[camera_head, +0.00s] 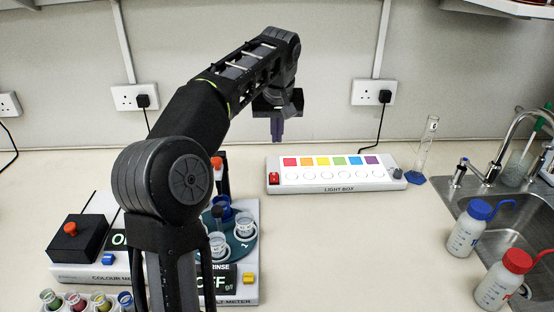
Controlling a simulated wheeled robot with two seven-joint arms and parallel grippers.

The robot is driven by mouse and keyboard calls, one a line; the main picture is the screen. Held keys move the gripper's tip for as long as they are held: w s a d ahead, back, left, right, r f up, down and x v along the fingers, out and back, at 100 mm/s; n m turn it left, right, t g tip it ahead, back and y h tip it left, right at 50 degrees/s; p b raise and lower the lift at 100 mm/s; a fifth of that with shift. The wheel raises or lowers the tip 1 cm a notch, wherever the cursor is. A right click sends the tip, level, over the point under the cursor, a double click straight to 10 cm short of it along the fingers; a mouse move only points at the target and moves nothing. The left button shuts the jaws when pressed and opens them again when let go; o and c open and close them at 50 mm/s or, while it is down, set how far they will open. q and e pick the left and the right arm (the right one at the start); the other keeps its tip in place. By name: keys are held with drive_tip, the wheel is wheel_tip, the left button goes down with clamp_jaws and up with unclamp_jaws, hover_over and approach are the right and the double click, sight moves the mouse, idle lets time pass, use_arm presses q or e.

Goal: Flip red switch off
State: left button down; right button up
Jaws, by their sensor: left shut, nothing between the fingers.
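The light box (338,187) is a white, wide, low unit on the bench, with a row of coloured squares and round spots on top. Its red switch (274,178) is at the left end of the front; whether it is on or off is too small to tell. My left gripper (277,138) points down, shut and empty. In the picture it is just above the box's left end and the red switch, apart from both. My right gripper is out of view.
A glass cylinder (427,150) with a blue base stands right of the light box, near the sink (515,215) and two wash bottles, blue-capped (468,228) and red-capped (503,280). Colour and salt meters (90,270) sit at lower left, partly behind my arm. Bench between is clear.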

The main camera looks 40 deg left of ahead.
use_arm(q)
approach(276, 174)
drive_tip(key=x, duration=0.5)
drive_tip(key=shift+w+a+f+p, duration=0.15)
drive_tip(key=shift+w+a+p, duration=0.05)
drive_tip(key=shift+p, duration=0.15)
drive_tip(key=shift+w+f, duration=0.1)
drive_tip(key=shift+f, duration=0.5)
drive_tip(key=shift+f, duration=0.35)
